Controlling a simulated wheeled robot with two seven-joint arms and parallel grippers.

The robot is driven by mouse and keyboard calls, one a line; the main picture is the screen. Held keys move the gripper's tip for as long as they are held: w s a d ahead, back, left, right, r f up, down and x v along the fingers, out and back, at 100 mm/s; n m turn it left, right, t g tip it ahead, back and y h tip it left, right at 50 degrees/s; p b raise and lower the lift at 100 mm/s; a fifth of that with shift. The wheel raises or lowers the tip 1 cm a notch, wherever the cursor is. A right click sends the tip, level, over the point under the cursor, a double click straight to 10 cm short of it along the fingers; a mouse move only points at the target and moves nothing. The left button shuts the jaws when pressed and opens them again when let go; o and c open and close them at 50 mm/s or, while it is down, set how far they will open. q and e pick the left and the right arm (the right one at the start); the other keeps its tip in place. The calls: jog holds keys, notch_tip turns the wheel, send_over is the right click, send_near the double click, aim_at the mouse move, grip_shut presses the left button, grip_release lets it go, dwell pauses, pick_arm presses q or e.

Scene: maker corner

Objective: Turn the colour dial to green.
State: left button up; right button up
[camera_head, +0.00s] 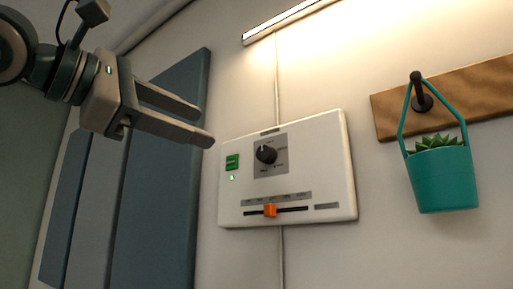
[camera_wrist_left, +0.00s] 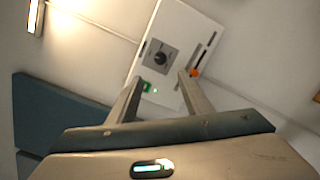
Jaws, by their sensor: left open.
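A white control panel (camera_head: 332,165) is fixed to the wall. Its black round dial (camera_head: 266,154) sits on a grey square plate with small labels too small to read. A white mark on the dial points up and slightly left. Below it is an orange slider knob (camera_head: 270,210) in a dark slot, and at the left a green switch (camera_head: 232,162) with a small lit light under it. My left gripper (camera_head: 206,126) is open and empty, up and left of the panel. In the left wrist view the dial (camera_wrist_left: 160,58) shows beyond and between the open fingers (camera_wrist_left: 160,85). My right gripper is not in view.
A teal pot (camera_head: 442,180) with a plant hangs by a strap from a dark peg on a wooden board (camera_head: 480,95) right of the panel. A lit lamp bar (camera_head: 290,19) is above. Blue-grey wall panels (camera_head: 150,190) stand at the left. The wall directly around the panel is mostly clear.

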aim_at(263, 152)
pick_arm(q)
jog(key=p+x, duration=0.3)
jog(key=x, duration=1.1)
jog(key=shift+p, duration=0.4)
jog(key=shift+x, duration=0.85)
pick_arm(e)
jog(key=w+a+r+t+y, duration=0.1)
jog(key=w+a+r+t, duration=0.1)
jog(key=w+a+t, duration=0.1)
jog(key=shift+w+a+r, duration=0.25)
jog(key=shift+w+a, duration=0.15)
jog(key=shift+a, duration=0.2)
pick_arm(q)
jog(key=shift+c, duration=0.7)
jog(key=c, duration=0.9)
